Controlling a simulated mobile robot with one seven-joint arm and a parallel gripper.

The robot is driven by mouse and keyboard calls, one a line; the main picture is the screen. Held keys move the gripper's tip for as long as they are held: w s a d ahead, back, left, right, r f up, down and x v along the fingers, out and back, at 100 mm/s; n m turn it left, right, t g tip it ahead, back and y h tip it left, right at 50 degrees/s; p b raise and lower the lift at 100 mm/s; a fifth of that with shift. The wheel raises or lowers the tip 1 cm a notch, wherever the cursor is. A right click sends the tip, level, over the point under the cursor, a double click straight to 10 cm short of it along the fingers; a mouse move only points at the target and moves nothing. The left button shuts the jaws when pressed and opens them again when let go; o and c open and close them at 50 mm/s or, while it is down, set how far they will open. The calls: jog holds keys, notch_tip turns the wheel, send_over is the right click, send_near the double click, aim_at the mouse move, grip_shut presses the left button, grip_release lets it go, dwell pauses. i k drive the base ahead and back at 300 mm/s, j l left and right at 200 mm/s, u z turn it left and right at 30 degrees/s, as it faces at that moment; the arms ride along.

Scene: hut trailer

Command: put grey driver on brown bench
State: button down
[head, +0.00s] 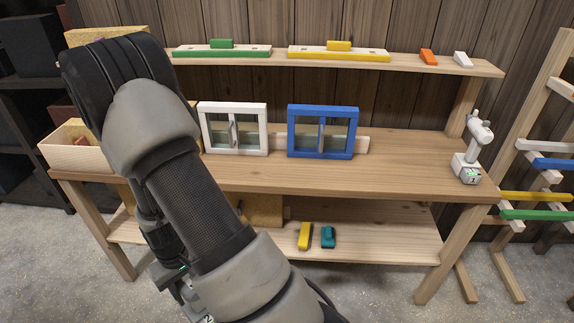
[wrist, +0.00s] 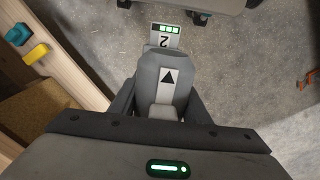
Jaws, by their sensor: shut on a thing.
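My gripper (wrist: 160,100) is shut on a grey driver (wrist: 168,75), whose battery end carries a "2" and green lights. In the wrist view the driver is over the concrete floor, beside a wooden board edge. In the head view my arm covers most of the gripper and driver; small parts show low at the left. The brown bench (head: 400,165) spans the head view, with a wooden top, a raised back shelf and a lower shelf. A pale driver (head: 472,155) stands upright at the right end of its top.
A white-framed box (head: 233,152) and a blue-framed box (head: 350,132) stand on the bench top. A wooden bin (head: 72,152) is at its left. Yellow (head: 305,236) and teal (head: 328,237) blocks lie on the lower shelf. The bench top's front right is clear. A rack (head: 535,125) stands right.

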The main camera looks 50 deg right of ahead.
aim_at(425, 167)
jog(key=k+l+z, duration=0.15)
jog(key=l+z, duration=0.15)
jog(key=z, duration=0.15)
jog(key=k+l+z, duration=0.15)
jog(key=l+z, duration=0.55)
jog(key=z, duration=0.15)
jog(key=k+l, duration=0.05)
